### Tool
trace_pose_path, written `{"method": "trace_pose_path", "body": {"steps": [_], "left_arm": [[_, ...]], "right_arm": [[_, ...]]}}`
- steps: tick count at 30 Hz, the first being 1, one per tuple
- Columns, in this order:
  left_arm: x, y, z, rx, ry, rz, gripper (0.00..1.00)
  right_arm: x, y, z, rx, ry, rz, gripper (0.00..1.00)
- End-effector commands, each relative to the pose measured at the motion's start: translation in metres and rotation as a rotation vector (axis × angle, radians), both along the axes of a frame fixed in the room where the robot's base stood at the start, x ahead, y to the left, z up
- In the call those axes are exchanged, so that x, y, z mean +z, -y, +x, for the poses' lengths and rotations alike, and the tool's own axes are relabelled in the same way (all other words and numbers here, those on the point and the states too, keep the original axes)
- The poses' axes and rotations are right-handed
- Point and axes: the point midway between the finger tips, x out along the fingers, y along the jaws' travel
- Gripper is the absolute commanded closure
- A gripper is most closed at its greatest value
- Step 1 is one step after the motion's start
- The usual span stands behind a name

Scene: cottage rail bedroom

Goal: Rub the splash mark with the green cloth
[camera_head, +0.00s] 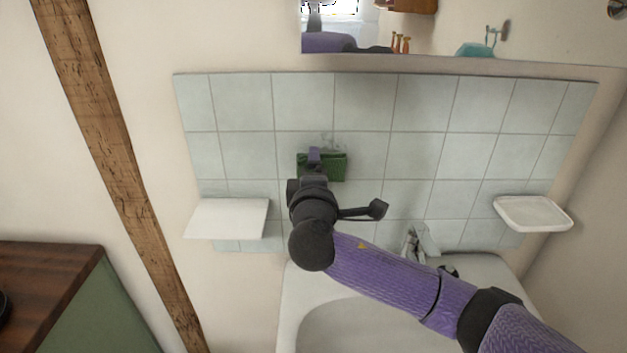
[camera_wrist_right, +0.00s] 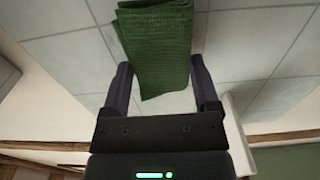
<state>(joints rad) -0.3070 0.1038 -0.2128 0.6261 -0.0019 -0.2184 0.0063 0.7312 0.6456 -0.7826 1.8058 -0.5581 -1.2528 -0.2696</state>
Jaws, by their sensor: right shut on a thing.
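The green cloth (camera_head: 335,167) is a folded, dark green textured pad against the pale tiled wall above the basin. My right gripper (camera_head: 314,157) is shut on it, its arm reaching in from the right. The right wrist view shows the cloth (camera_wrist_right: 158,40) between the two fingers of the right gripper (camera_wrist_right: 161,75), in front of the tiles. A faint greyish splash mark (camera_head: 328,141) shows on the tiles just above the cloth's top edge. The cloth and gripper may hide part of it. My left gripper is not in view.
A white shelf (camera_head: 228,218) juts out left of the cloth. A white soap dish (camera_head: 533,213) is at the right. The tap (camera_head: 422,240) and basin (camera_head: 297,290) lie below the tiles. A mirror (camera_head: 450,35) hangs above. A green cabinet (camera_head: 95,310) stands lower left.

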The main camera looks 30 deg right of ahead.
Motion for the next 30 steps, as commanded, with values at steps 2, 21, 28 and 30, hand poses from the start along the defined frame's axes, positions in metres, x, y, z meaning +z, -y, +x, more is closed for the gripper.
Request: {"method": "trace_pose_path", "body": {"steps": [2,21,28,30], "left_arm": [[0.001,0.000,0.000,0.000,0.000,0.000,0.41],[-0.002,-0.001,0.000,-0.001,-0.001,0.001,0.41],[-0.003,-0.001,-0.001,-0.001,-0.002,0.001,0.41],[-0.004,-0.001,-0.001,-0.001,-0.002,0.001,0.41]], "right_arm": [[0.000,0.000,0.000,0.000,0.000,0.000,0.69],[0.000,0.003,0.005,-0.001,0.000,-0.001,0.69],[0.000,0.005,0.010,-0.001,0.000,-0.001,0.69],[0.000,0.005,0.011,-0.001,0.000,-0.001,0.69]]}}
